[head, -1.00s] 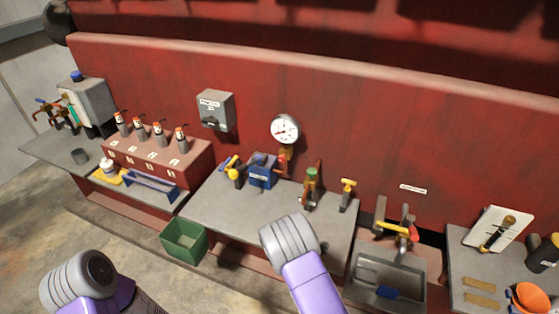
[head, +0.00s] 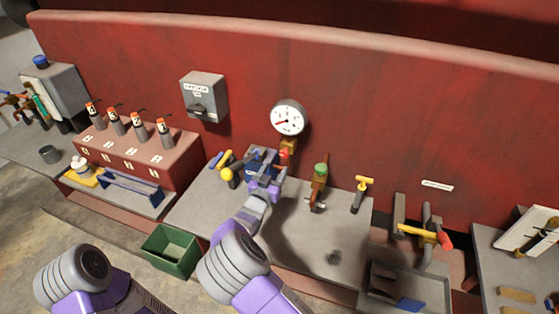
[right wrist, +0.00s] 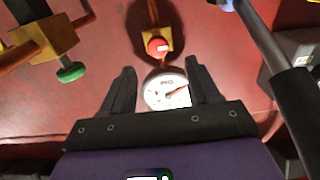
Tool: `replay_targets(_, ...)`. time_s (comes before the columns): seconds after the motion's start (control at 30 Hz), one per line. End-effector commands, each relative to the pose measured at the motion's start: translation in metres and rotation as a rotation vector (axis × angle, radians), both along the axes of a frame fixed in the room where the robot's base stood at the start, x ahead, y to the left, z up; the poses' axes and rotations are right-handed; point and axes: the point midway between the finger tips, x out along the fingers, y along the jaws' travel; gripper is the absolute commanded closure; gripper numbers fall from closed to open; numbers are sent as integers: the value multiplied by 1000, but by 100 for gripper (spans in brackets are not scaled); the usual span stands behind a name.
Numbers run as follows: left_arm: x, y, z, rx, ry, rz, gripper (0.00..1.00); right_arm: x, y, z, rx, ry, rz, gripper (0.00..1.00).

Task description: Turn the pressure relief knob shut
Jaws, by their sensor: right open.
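A red knob (head: 283,155) sits on a brass fitting (head: 288,145) under the round white gauge (head: 287,118); I take it for the relief knob, though no label on it is legible. In the right wrist view the red knob (right wrist: 158,46) is just beyond my fingertips, and the upside-down gauge (right wrist: 166,92) shows between the fingers. My left gripper is out of view.
A green-knobbed brass valve (head: 320,173) and a yellow tap (head: 361,190) stand right of the gauge. A green bin (head: 171,249) stands below the bench (head: 300,240). A grey switch box (head: 204,97) hangs on the red wall.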

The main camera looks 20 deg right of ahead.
Motion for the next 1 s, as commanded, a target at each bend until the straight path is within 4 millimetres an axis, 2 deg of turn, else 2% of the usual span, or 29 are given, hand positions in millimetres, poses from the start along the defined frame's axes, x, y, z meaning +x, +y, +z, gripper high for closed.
replay_targets(0.5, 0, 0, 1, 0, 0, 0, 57, 54, -38, -1, 0, 0, -2, 39)
replay_targets(0.9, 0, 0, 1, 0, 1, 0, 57, 61, -42, 0, 0, 1, -1, 39)
replay_targets(0.93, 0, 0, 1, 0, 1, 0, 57, 61, -42, 0, 0, 1, -1, 41)
replay_targets(1.0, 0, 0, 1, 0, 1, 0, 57, 61, -42, 0, 0, 1, -1, 52)
